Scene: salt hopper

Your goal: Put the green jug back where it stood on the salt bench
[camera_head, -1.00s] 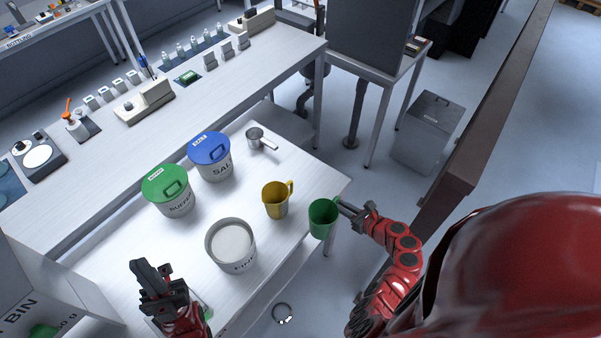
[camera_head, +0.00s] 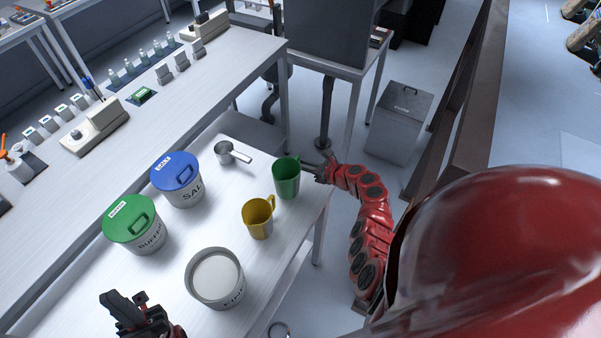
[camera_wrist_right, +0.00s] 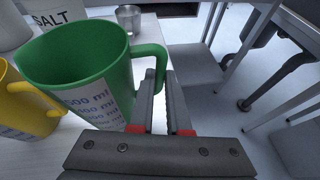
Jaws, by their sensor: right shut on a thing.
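The green jug (camera_head: 286,180) is upright at the right edge of the salt bench (camera_head: 290,232), near its far right corner. My right gripper (camera_head: 318,170) is shut on its handle, coming in from the right. I cannot tell whether its base touches the bench top. In the right wrist view, the jug (camera_wrist_right: 85,75) fills the left side, with its handle between the fingers and a white volume label on its wall. My left gripper (camera_head: 122,308) is low over the near left of the bench, and its finger gap is unclear.
A yellow jug (camera_head: 258,219) stands just left of and nearer than the green jug. A blue-lidded salt tub (camera_head: 178,182), a green-lidded tub (camera_head: 134,226) and an open white-filled tub (camera_head: 214,280) stand on the bench.

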